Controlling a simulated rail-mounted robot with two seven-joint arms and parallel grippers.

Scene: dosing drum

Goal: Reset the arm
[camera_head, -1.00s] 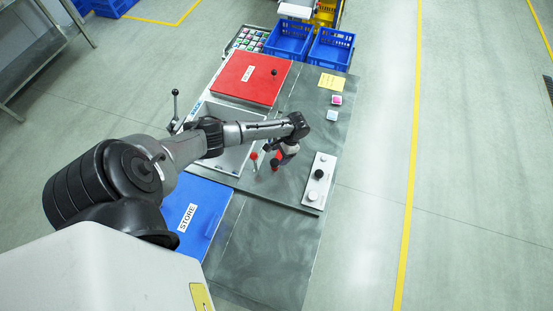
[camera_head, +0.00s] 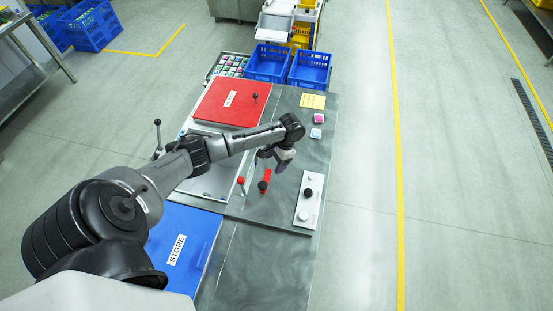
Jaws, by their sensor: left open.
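My left arm reaches in from the left over the bench, and my left gripper (camera_head: 265,178) points down above the grey top. It is open, with nothing seen in it; the fingers are small and partly hidden by the wrist. A red-knobbed lever (camera_head: 240,181) stands just left of it, apart from it as far as I can tell. A white control panel (camera_head: 308,200) with a black knob and pale buttons lies to its right. My right gripper is not in view.
A red lid (camera_head: 230,100) lies behind my arm and a blue STORE lid (camera_head: 183,247) in front. A black-knobbed lever (camera_head: 158,138) stands at the left. A pink block (camera_head: 319,118) and a pale block (camera_head: 316,133) sit at the right. The front bench top is bare.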

